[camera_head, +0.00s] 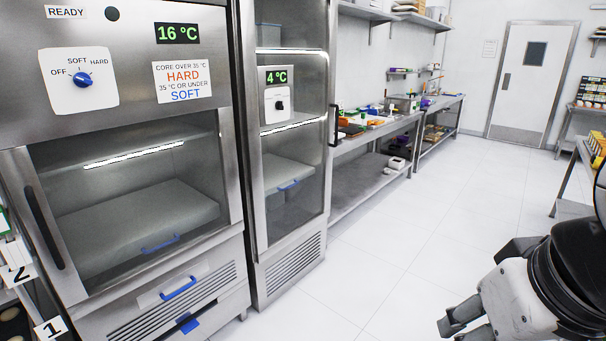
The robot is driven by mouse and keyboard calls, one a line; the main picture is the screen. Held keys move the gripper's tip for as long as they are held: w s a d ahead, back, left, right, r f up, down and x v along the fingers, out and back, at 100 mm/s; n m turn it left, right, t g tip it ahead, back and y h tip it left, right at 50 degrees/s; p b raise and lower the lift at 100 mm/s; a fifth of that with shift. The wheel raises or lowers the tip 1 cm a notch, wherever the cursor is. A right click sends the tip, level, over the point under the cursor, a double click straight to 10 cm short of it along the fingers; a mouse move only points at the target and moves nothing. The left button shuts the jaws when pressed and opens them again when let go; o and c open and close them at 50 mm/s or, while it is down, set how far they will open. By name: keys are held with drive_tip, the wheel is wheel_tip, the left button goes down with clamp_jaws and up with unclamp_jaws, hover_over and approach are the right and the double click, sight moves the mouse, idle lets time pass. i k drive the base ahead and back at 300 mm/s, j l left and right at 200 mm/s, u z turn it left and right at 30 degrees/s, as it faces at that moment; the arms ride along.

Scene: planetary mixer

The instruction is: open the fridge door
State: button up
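The fridge (328,232) is a tall steel cabinet in the middle-left, with a 4 °C display (276,76) and a small dial on a white plate. Its glass door (290,165) looks closed, and a lit shelf and a pale tray with a blue handle show through it. A dark vertical door handle (335,125) is on the door's right edge. My gripper (458,318) is at the bottom right, well apart from the fridge, over the floor. It is partly cut off by the frame edge, and its opening is not clear.
A blast chiller (130,60) reading 16 °C stands left of the fridge, its glass door closed. Steel work tables (375,180) with items run along the wall to the right. Open white floor (410,250) lies between the fridge and my arm. A white door (522,90) is at the back.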

sight(260, 87)
drive_tip(key=i, duration=1.4)
drive_tip(key=i+l+u, duration=0.2)
drive_tip(key=i, duration=0.55)
drive_tip(key=i+u, duration=0.4)
drive_tip(key=i, duration=0.95)
